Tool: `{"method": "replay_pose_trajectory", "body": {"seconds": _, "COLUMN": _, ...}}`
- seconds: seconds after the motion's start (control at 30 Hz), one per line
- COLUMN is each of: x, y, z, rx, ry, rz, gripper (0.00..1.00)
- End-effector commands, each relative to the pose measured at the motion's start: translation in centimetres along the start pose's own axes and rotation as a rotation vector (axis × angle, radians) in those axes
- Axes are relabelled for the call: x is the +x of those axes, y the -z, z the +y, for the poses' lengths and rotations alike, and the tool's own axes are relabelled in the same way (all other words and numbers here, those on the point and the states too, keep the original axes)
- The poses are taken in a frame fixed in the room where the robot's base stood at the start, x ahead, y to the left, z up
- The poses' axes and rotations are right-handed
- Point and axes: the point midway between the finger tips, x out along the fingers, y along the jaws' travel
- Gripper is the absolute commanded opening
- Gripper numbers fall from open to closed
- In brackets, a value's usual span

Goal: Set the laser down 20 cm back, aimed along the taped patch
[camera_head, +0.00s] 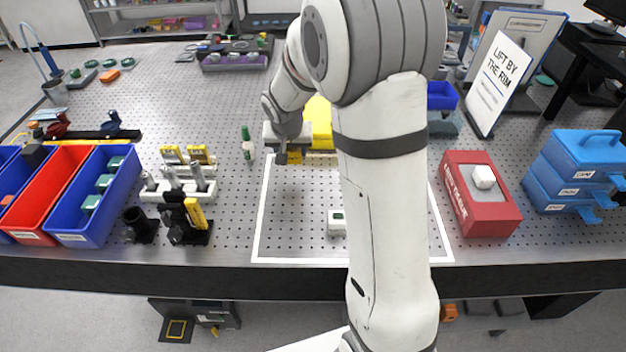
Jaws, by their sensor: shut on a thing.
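A white tape outline (262,205) marks the taped patch on the perforated table top, running to the table's front edge area. My gripper (287,157) is at the far left corner of this patch, pointing down. It is shut on a yellow body (320,125), which seems to be the laser. My arm hides much of this body, and its aim cannot be told. I cannot tell whether it touches the table.
A red box (480,205) and blue cases (575,165) stand right of the patch. Left of it are a small green-capped bottle (248,148), black mounts (187,220) and red and blue bins (97,205). A "Lift by the rim" sign (498,82) stands at back right.

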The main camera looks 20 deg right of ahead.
Motion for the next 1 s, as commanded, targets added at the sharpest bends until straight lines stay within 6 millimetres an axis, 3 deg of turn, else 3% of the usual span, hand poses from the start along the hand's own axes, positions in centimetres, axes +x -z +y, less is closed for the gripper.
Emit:
{"method": "replay_pose_trajectory", "body": {"seconds": 0.5, "x": 5.7, "y": -2.3, "z": 0.1, "rx": 0.000, "ry": 0.000, "rz": 0.001, "gripper": 0.07}}
{"method": "replay_pose_trajectory", "body": {"seconds": 0.93, "x": 6.3, "y": -2.5, "z": 0.1, "rx": 0.002, "ry": 0.001, "rz": 0.003, "gripper": 0.07}}
{"method": "replay_pose_trajectory", "body": {"seconds": 0.97, "x": 6.4, "y": -2.6, "z": 0.1, "rx": 0.002, "ry": 0.000, "rz": 0.000, "gripper": 0.52}}
{"method": "replay_pose_trajectory", "body": {"seconds": 1.0, "x": 6.3, "y": -2.6, "z": 0.1, "rx": 0.002, "ry": 0.000, "rz": 0.000, "gripper": 0.55}}
